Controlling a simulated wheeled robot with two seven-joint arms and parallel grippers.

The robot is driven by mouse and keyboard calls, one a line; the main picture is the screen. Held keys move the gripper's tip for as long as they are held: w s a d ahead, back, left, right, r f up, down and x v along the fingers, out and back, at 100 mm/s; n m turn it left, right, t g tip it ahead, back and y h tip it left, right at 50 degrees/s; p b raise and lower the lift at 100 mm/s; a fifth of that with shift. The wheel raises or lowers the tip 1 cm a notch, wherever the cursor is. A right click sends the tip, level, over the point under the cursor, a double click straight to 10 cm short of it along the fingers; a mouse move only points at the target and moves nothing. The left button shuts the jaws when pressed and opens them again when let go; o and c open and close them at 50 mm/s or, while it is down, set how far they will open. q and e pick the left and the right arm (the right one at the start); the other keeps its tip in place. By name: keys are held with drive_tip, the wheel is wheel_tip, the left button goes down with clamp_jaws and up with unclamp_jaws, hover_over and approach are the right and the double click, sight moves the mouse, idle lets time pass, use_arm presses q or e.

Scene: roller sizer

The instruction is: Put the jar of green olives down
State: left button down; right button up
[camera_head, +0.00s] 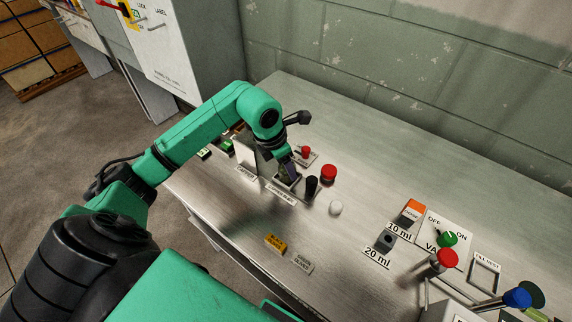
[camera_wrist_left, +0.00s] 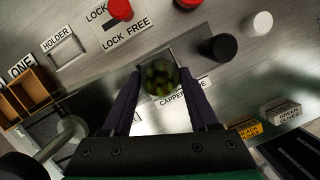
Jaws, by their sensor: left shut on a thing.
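The jar of green olives (camera_wrist_left: 160,78) shows from above in the left wrist view, between the two dark fingers of my left gripper (camera_wrist_left: 158,88). The gripper is shut on the jar. The jar is over or at the capper spot, whose label (camera_wrist_left: 186,90) is partly covered; I cannot tell whether its bottom touches. In the head view my left gripper (camera_head: 288,172) points down at this spot, behind the capper label (camera_head: 282,193), and mostly hides the jar. My right gripper is not in view.
Close by stand a black knob-like piece (camera_head: 311,187), a red one (camera_head: 329,173) and a white one (camera_head: 336,208). A yellow block (camera_head: 275,243) and a grey green-olives block (camera_head: 302,264) lie near the front edge. Valve controls (camera_head: 447,239) are at right. Bare metal lies between.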

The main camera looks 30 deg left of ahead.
use_arm(q)
drive_tip(key=shift+f, duration=0.4)
drive_tip(key=shift+c, duration=0.8)
unclamp_jaws()
drive_tip(key=shift+r, duration=0.35)
drive_tip(key=b+v, duration=0.1)
drive_tip(key=v, duration=1)
drive_tip(key=shift+s+r, duration=0.2)
drive_tip(key=shift+r, duration=0.15)
drive_tip(key=shift+a, duration=0.15)
